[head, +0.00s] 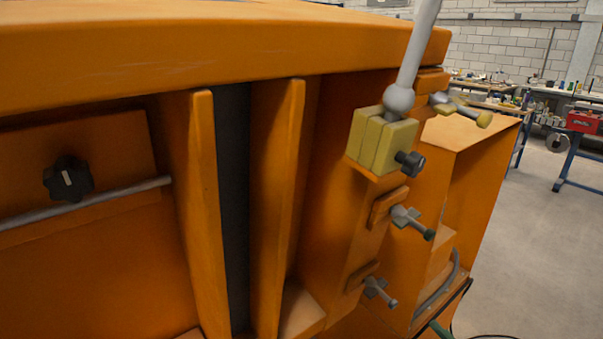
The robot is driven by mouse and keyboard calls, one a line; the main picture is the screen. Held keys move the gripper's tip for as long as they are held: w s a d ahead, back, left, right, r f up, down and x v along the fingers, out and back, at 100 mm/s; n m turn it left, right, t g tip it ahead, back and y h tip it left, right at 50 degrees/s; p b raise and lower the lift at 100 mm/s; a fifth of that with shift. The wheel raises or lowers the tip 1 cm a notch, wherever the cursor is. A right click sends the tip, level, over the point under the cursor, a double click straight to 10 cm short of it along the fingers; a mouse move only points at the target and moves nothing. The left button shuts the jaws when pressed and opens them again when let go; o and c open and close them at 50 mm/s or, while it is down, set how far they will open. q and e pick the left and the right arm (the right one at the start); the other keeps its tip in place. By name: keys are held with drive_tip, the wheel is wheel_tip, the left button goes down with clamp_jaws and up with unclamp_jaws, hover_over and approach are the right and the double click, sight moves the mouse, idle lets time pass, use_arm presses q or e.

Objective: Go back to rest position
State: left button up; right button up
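The orange sandbed machine (200,50) fills the left and middle of the head view, close in front of me. A grey lever (416,48) with a ball at its lower end rises from a yellow block (383,140) at the machine's right corner. Below the block are two small valve-like handles, an upper one (410,220) and a lower one (378,290). A black knob (68,179) sits on the left panel above a grey rod (85,210). Neither of my grippers shows in this view.
Open grey floor (540,240) lies to the right of the machine. Workbenches stand at the back right, with a red box (584,121) on a blue-legged one. A white brick wall (500,45) is behind. Dark and green hoses or cables lie by the machine's lower right.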

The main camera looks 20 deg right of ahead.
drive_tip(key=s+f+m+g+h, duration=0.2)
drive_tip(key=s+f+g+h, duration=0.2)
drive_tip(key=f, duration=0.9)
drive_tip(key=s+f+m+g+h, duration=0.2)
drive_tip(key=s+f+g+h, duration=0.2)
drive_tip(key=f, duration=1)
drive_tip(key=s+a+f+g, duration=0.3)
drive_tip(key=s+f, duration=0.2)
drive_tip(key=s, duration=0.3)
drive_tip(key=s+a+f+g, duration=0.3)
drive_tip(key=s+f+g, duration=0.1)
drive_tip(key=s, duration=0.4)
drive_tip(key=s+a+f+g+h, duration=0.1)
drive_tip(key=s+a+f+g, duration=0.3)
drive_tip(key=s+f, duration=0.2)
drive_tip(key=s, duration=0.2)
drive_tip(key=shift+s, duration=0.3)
